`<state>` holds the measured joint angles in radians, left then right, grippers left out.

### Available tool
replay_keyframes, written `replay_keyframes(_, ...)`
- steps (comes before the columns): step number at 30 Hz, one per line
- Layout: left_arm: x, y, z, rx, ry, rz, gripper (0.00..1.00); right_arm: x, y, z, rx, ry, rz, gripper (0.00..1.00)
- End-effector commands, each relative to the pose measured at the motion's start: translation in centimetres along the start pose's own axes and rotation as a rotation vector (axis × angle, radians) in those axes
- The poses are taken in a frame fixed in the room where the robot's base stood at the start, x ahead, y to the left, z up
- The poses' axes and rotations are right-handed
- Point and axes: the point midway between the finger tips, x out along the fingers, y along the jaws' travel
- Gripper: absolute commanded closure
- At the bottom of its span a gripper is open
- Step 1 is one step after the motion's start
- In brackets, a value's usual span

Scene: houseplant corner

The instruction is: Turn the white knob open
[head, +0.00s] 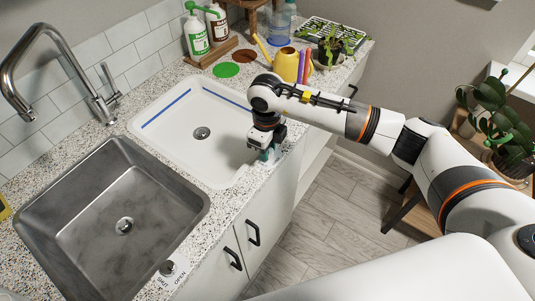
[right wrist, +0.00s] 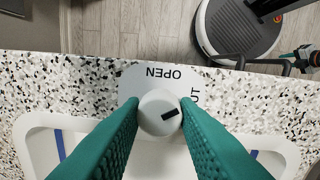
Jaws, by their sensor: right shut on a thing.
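The white knob (right wrist: 160,112) is round with a black mark on its top, and stands on a label plate at the basin's edge. The mark points right, toward the partly covered word ending in "UT"; the word OPEN (right wrist: 165,73) reads upside down above it. My right gripper (head: 268,153) is over the front edge of the white basin and hides the knob in the head view. In the right wrist view its green fingers are shut on the knob's sides. What seems to be my left gripper (right wrist: 293,54) shows small at the right wrist view's edge.
The white basin (head: 165,150) is empty. A yellow watering can (head: 286,65), bottles (head: 197,38) and a plant tray (head: 330,35) stand at the back.

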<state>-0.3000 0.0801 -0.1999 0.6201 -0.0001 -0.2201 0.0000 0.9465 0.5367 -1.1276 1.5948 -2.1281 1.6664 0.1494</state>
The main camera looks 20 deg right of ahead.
Motion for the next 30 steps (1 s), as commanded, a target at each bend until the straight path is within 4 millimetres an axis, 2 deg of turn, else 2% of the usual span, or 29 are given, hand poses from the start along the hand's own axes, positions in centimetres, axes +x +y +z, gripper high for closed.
replay_keyframes(1, 1.3, 0.0, -0.1, 0.000, 0.000, 0.000, 0.64, 0.5, 0.1, 0.0, -0.043, 0.004, 0.005, 0.95)
replay_keyframes(18, 8.6, -0.1, -0.8, 0.000, 0.000, 0.000, 0.64, 0.5, 0.1, 0.0, -0.582, 0.020, 0.005, 0.95)
replay_keyframes(30, 12.2, -0.2, -1.1, 0.000, 0.000, 0.000, 0.64, 0.2, 0.1, 0.0, -0.884, 0.031, 0.004, 0.95)
